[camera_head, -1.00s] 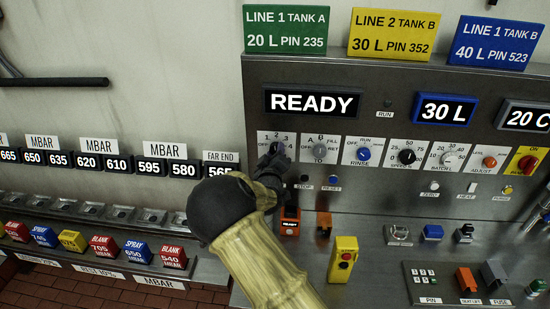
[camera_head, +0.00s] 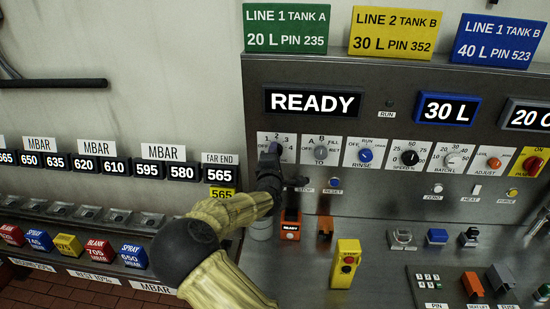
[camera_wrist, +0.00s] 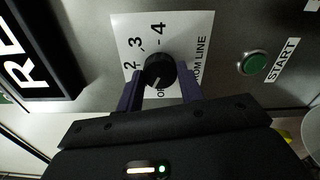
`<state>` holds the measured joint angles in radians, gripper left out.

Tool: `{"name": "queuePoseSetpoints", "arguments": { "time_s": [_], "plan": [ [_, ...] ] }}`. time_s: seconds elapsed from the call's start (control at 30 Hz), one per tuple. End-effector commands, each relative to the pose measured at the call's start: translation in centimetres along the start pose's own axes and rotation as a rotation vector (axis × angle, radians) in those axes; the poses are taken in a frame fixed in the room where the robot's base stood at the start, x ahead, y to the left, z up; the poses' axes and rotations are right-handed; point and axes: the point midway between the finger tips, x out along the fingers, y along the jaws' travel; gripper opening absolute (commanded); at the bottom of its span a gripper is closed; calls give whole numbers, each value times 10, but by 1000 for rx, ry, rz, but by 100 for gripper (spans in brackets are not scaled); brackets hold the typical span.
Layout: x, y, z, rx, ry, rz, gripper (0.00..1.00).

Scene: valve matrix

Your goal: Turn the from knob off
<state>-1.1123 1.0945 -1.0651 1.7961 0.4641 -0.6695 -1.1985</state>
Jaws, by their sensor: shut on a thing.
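The from knob (camera_wrist: 160,70) is a round black knob with a pale pointer mark, on a white plate (camera_wrist: 190,35) printed 2, 3, 4 and part of "FROM LINE". The pointer faces the lower edge in the wrist view, near the partly covered OFF text; its exact position is hard to tell. My gripper (camera_wrist: 161,85) is shut on the knob, with one dark finger on each side. In the head view, my gripper (camera_head: 272,155) is at the leftmost knob plate (camera_head: 289,141) and hides most of the knob.
The to knob (camera_head: 320,152) sits just right of my gripper. A green START button (camera_wrist: 253,63) is beside the plate in the wrist view. The READY screen (camera_head: 313,103) is above. An orange READY device (camera_head: 290,227) and yellow pendant (camera_head: 346,262) are below.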

Motion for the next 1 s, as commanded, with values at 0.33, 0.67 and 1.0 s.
{"name": "queuePoseSetpoints", "arguments": {
  "time_s": [0.33,0.67,1.0],
  "plan": [
    [-1,-6,-4,-311,5,-5,14],
    [-1,-6,-3,-469,5,-6,14],
    [-1,-6,-3,-498,6,-8,14]
  ]
}}
